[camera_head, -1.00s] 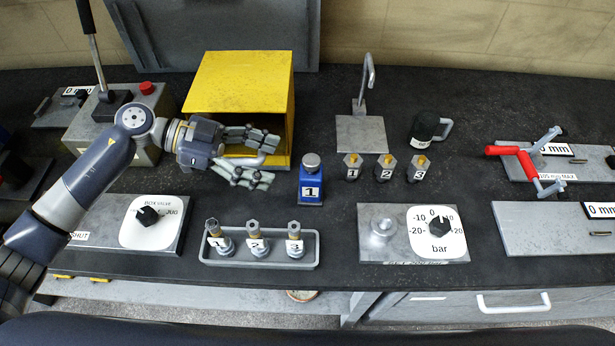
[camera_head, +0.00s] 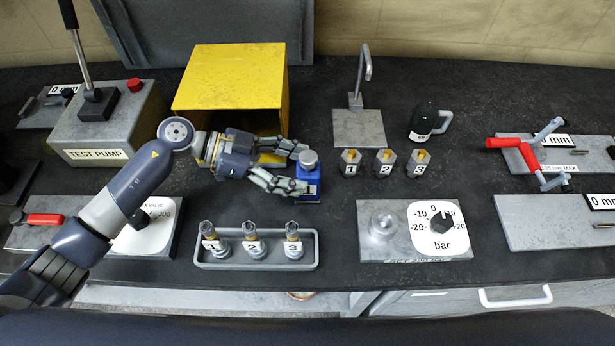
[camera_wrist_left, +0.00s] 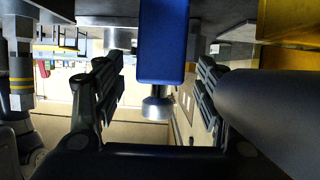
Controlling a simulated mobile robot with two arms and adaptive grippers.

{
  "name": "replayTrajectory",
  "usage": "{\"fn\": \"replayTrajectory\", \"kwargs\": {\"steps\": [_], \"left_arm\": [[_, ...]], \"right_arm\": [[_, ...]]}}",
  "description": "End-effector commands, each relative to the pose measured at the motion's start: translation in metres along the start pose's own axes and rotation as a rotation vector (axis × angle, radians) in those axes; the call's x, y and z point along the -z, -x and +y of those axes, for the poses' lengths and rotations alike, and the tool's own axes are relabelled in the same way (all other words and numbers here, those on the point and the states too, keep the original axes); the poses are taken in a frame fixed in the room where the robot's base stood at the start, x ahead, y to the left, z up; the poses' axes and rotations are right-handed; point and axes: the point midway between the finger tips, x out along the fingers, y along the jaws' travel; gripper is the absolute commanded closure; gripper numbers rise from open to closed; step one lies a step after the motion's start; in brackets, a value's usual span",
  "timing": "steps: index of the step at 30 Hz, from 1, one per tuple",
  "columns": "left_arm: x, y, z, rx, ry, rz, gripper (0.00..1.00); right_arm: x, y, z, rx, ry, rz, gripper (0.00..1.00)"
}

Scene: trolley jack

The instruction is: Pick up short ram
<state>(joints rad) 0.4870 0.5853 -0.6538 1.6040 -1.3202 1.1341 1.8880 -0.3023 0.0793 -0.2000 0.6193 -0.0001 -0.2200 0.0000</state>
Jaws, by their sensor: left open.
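The short ram (camera_head: 308,180) is a small blue block with a silver round top and a label reading 1. It stands upright on the dark bench, right of the yellow box. My left gripper (camera_head: 301,168) is open, its fingertips reaching the ram from the left and partly covering it. In the left wrist view, which is upside down, the blue ram body (camera_wrist_left: 163,42) and its silver head lie between the two spread fingers of my left gripper (camera_wrist_left: 158,80). A gap shows on each side. My right gripper is not in view.
A yellow open box (camera_head: 228,82) stands just behind my left gripper. A grey tray (camera_head: 310,258) with several numbered fittings lies in front. Three numbered fittings (camera_head: 385,163) stand to the right, with a gauge plate (camera_head: 375,245) nearer the front. A test pump (camera_head: 120,130) is at left.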

Motion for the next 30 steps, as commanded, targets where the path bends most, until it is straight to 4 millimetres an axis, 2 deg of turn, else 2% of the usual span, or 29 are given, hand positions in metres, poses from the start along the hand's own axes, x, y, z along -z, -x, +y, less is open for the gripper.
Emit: {"fn": "replayTrajectory", "kwargs": {"steps": [1, 6, 14, 17, 23, 30], "left_arm": [[0.007, -0.007, -0.001, -0.002, 0.001, 0.005, 0.35], [0.004, -0.028, -0.001, -0.002, 0.0, 0.002, 0.35], [0.001, -0.032, -0.001, -0.001, 0.0, 0.0, 0.35], [0.002, -0.032, -0.001, -0.001, 0.0, 0.0, 0.53], [0.002, -0.032, -0.001, -0.001, 0.0, 0.001, 0.98], [0.005, -0.031, -0.002, 0.001, -0.003, 0.006, 1.0]], "right_arm": [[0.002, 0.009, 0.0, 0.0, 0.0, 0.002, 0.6], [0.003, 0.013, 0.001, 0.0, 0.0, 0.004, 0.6], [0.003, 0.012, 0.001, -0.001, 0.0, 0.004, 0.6], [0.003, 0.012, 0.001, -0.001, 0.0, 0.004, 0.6], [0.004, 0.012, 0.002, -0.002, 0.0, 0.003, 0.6], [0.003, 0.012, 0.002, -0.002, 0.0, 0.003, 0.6]]}}
